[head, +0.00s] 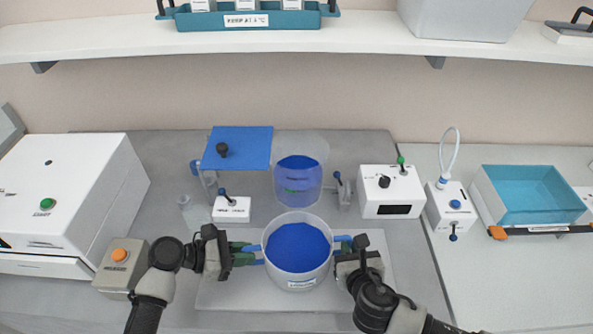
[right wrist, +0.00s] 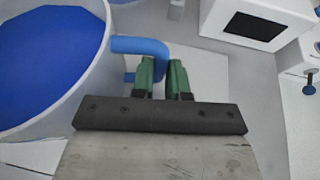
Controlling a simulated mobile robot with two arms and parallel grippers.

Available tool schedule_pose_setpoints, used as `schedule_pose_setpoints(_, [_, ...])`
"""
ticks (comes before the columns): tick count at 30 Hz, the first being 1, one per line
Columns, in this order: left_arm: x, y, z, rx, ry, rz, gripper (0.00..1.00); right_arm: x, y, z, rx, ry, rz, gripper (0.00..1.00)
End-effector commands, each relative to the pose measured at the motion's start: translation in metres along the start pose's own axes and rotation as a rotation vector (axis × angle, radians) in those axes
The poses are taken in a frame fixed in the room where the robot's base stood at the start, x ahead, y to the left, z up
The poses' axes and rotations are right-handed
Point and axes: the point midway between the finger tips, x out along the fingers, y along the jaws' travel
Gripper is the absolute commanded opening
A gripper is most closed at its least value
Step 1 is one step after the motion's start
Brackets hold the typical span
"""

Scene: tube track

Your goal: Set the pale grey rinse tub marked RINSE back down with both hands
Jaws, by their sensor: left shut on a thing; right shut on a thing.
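The pale grey rinse tub (head: 299,278) is round, holds deep blue liquid and has a small label on its front. It is between my two grippers, over a light grey board (head: 226,292), and looks level. I cannot tell whether its base touches the board. My left gripper (head: 254,254) is shut on the blue handle at the tub's left. My right gripper (head: 346,246) is shut on the blue handle at its right. In the right wrist view the tub wall (right wrist: 84,82) is at left, and the blue handle (right wrist: 140,46) runs to the green fingers.
A clear cylinder with blue liquid (head: 298,185) stands just behind the tub. A blue plate on a stand (head: 238,148) is behind left. A white box with a dark display (head: 391,192) is behind right. An orange-button box (head: 120,264) sits left of my left gripper.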

Motion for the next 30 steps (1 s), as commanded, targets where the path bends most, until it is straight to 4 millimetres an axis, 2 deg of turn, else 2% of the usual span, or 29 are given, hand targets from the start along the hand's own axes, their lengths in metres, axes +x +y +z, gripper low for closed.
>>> schedule_pose_setpoints(5, [-0.001, 0.002, 0.002, 0.003, -0.003, 0.005, 0.00, 0.000, -0.001, 0.002, -0.002, -0.003, -0.002, 0.00])
schedule_pose_setpoints(6, [-0.001, 0.002, 0.002, 0.003, -0.003, 0.005, 0.21, 0.000, -0.001, 0.002, -0.002, -0.003, -0.002, 0.00])
schedule_pose_setpoints(11, [-0.001, 0.001, 0.002, 0.002, -0.002, 0.003, 0.45, 0.000, 0.000, 0.002, 0.000, -0.004, 0.000, 0.00])
schedule_pose_setpoints(19, [-0.001, 0.000, 0.001, 0.001, 0.000, 0.001, 0.45, 0.000, 0.001, 0.003, 0.003, -0.006, 0.002, 0.00])
schedule_pose_setpoints(22, [-0.008, 0.001, 0.000, 0.001, 0.001, 0.002, 0.45, 0.000, 0.001, 0.003, 0.004, -0.006, 0.003, 0.00])
schedule_pose_setpoints(26, [-0.028, 0.001, 0.000, 0.002, 0.003, 0.002, 0.45, 0.000, 0.001, 0.004, 0.004, -0.007, 0.003, 0.00])
schedule_pose_setpoints(30, [-0.059, 0.001, -0.001, 0.002, 0.005, 0.003, 0.45, 0.000, 0.001, 0.004, 0.005, -0.007, 0.003, 0.00])
